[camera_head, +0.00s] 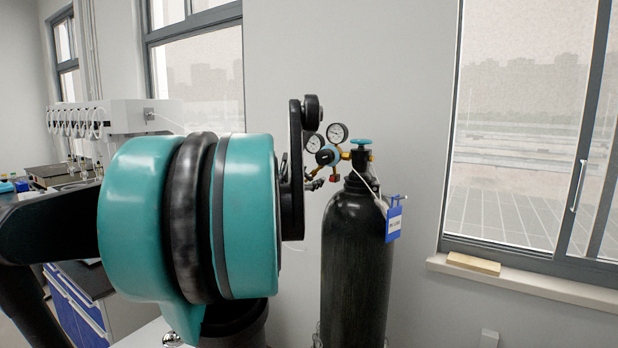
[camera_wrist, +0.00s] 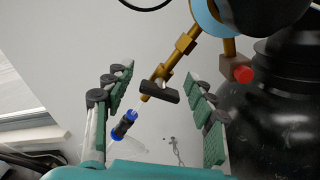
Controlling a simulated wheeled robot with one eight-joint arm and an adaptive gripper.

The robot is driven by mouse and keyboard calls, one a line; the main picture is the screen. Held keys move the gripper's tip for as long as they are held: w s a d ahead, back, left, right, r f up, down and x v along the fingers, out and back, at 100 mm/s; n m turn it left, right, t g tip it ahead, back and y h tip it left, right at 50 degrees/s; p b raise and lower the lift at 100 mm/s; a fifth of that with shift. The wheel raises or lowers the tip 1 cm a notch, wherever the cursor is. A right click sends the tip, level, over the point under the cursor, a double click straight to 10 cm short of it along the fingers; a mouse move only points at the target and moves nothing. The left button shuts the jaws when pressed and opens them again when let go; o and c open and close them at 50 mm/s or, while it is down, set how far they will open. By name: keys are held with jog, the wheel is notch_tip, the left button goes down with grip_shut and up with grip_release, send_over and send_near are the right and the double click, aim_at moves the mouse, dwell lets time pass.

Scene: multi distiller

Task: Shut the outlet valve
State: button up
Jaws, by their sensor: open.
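In the wrist view, my gripper (camera_wrist: 160,79) is open, its green-padded fingers on either side of the brass outlet pipe (camera_wrist: 184,45). A small black handle (camera_wrist: 168,93), seemingly the outlet valve's, sits across this pipe between the fingers. I see no finger clearly touching it. In the head view, the gas regulator (camera_head: 327,155) with two round gauges is mounted at the top of a black gas cylinder (camera_head: 354,265). My teal arm hides most of the gripper there, and the outlet is too small to read clearly.
A teal handwheel (camera_head: 361,142) tops the cylinder, and a blue tag (camera_head: 394,219) hangs on its right. A red knob (camera_wrist: 243,74) is right of the fingers. A blue-and-black connector (camera_wrist: 125,124) is near the left finger. A lab bench (camera_head: 85,290) stands at left.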

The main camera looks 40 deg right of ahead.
jog(key=c, duration=1.2)
jog(key=shift+m, duration=1.3)
jog(key=shift+c, duration=0.3)
jog(key=o, duration=1.3)
jog(key=shift+c, duration=0.2)
jog(key=shift+a, duration=0.15)
jog(key=v, duration=1.1)
jog(key=shift+s+a, duration=0.2)
jog(key=shift+a, duration=0.15)
